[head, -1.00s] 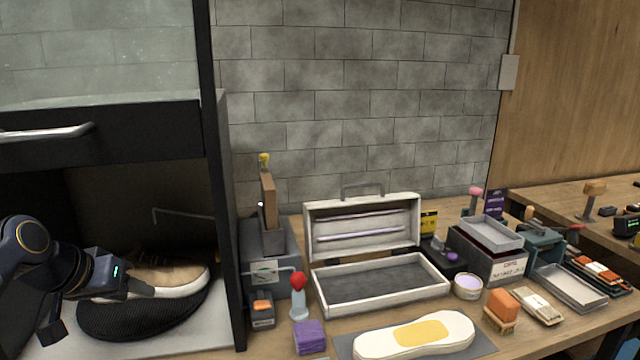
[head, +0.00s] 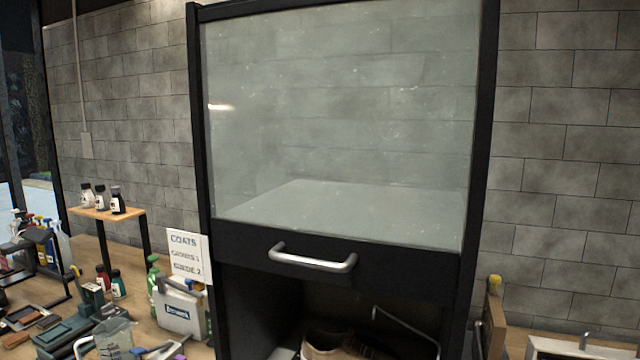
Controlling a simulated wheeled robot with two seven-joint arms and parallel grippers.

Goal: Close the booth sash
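The booth sash (head: 340,130) is a clear, speckled glass panel in a black frame. Its black bottom rail (head: 400,268) carries a silver bar handle (head: 313,260). The sash is raised, with a dark opening below the rail. Inside the booth (head: 205,150), the top of a tan and dark sneaker (head: 325,345) shows at the bottom edge of the view. A thin bent metal rod (head: 405,325) is beside it. Neither of my grippers can be made out in the head view now, and nothing touches the handle.
Left of the booth, a sign card (head: 190,258) stands behind a white caddy (head: 180,308) with bottles. A small wooden shelf (head: 107,213) holds several bottles. Tools and a clear jug (head: 114,338) crowd the table's front left. The space in front of the handle looks clear.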

